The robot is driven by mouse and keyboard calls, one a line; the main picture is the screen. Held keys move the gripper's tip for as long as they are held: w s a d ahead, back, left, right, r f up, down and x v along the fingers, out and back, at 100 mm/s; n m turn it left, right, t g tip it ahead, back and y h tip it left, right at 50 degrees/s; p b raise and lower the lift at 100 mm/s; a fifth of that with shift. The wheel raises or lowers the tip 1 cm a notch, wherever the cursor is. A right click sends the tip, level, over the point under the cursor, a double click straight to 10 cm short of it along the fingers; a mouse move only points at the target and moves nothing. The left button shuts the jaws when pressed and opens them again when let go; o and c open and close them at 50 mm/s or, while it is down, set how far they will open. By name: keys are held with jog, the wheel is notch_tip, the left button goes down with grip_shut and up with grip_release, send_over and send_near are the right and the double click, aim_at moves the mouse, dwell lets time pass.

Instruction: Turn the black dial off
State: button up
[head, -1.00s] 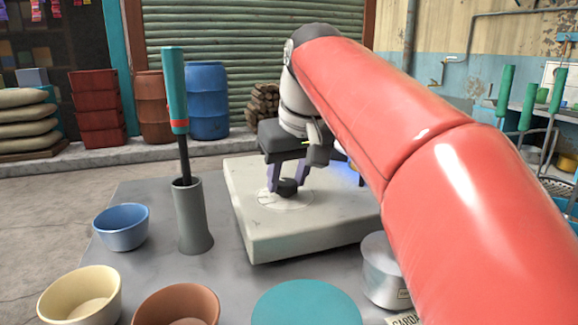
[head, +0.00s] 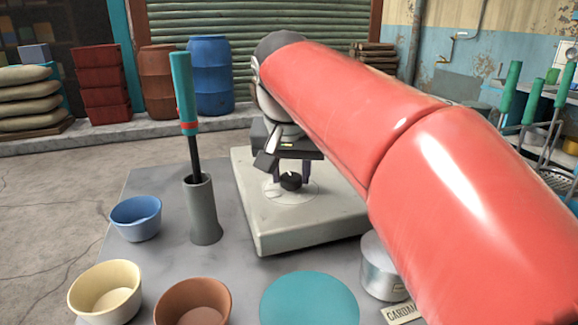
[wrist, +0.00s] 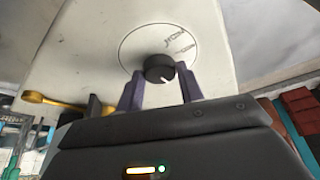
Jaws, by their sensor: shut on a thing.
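The black dial (head: 291,181) sits on the front part of the pale stove block (head: 310,231), inside a thin printed ring. It also shows in the wrist view (wrist: 159,68), with a short white pointer line toward the lower right there. Lettering on the ring is too small to read surely. My gripper (head: 292,173) is at the dial, with its purple-grey fingers on either side of it. In the wrist view my gripper (wrist: 160,82) is shut on the dial, its fingertips at the dial's sides. My red arm hides the stove's right part.
A grey holder (head: 202,210) with a teal-handled tool stands left of the stove. Blue (head: 136,218), cream (head: 105,292) and brown (head: 193,302) bowls, a teal disc (head: 309,299) and a metal pot (head: 383,266) are on the table. A yellow spoon-like thing (wrist: 55,101) lies left in the wrist view.

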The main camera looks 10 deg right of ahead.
dwell(0.3)
jog(key=o, duration=1)
jog(key=shift+r, duration=0.1)
jog(key=v, duration=0.7)
jog(key=shift+r, duration=0.25)
jog(key=shift+s, duration=0.2)
